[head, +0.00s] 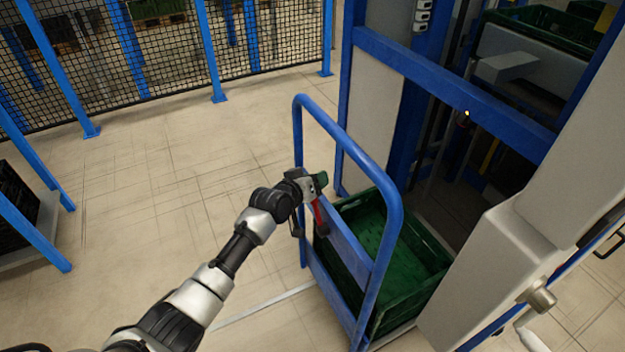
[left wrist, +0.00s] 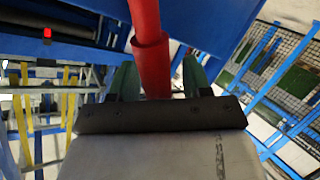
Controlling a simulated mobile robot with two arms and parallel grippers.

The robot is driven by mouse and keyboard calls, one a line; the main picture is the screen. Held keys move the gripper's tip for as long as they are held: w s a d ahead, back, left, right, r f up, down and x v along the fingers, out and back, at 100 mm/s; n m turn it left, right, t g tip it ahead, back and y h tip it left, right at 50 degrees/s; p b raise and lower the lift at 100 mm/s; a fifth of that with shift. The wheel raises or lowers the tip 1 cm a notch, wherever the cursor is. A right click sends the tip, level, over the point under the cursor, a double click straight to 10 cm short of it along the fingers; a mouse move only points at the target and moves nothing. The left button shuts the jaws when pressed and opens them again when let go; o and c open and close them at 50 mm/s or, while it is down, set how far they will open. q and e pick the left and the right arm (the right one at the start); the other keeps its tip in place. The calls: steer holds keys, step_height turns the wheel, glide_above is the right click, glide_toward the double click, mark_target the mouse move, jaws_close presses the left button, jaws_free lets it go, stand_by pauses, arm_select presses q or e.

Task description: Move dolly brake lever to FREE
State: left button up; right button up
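The red brake lever (head: 317,214) is on the near side of the blue dolly (head: 388,235), below its tall push handle, and points downward with a dark end. My left gripper (head: 320,181) is at the lever's upper part. In the left wrist view the red lever (left wrist: 150,50) runs down between the two green fingers of my left gripper (left wrist: 160,78). The fingers stand apart, with a visible gap on the lever's right side. Whether either finger touches the lever cannot be told. No FREE marking is readable. My right gripper is not in view.
A green crate (head: 425,262) sits on the dolly behind its handle. A blue-framed conveyor station (head: 450,85) with a grey housing (head: 490,270) stands at the right. A mesh fence (head: 150,55) runs along the back.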

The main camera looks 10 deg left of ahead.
arm_select(q)
steer(key=p+v, duration=0.2)
steer(key=v, duration=0.9)
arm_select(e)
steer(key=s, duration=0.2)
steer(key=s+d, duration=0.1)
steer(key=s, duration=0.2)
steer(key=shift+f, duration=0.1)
